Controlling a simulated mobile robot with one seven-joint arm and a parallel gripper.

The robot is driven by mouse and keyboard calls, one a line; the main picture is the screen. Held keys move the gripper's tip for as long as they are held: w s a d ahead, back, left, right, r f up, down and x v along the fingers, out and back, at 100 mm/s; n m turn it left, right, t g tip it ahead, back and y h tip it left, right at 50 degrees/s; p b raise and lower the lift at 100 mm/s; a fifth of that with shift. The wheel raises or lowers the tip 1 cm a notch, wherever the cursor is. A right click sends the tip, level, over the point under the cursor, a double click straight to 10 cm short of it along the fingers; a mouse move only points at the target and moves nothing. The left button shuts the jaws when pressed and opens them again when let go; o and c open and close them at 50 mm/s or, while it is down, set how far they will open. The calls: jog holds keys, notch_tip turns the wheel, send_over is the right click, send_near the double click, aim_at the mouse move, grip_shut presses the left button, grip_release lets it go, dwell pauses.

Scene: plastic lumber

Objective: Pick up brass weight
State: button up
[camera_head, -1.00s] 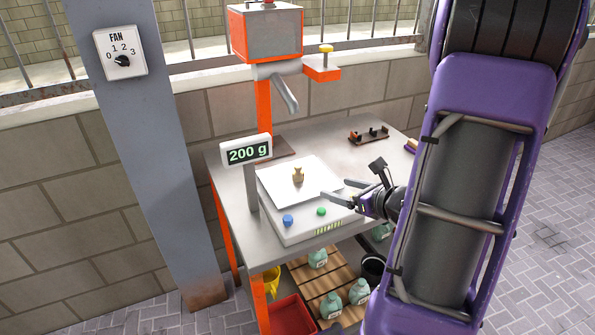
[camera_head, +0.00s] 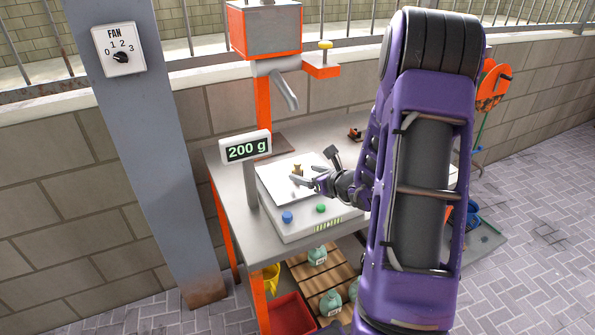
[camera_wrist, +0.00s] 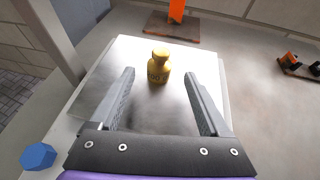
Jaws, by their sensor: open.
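The brass weight (camera_wrist: 158,68) stands upright on the scale's metal plate (camera_wrist: 115,62). In the head view the weight (camera_head: 297,169) is partly covered by my gripper (camera_head: 299,181). My gripper is open. In the wrist view its two fingers (camera_wrist: 160,88) point toward the weight, one on each side, with the weight centred a little beyond the fingertips. I see clear space between the fingers and the weight. The scale (camera_head: 275,217) has a display (camera_head: 246,149) reading 200 g.
A blue button (camera_head: 287,217) and a green button (camera_head: 320,208) are on the scale's front. The display post (camera_head: 251,187) rises at the left. An orange-and-grey machine (camera_head: 265,95) stands behind. A small dark rack (camera_wrist: 298,64) lies on the table at right.

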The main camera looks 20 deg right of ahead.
aim_at(301, 171)
jog(key=x, duration=0.3)
jog(key=shift+w+a, duration=0.1)
jog(key=shift+w, duration=0.05)
jog(key=shift+c, duration=0.2)
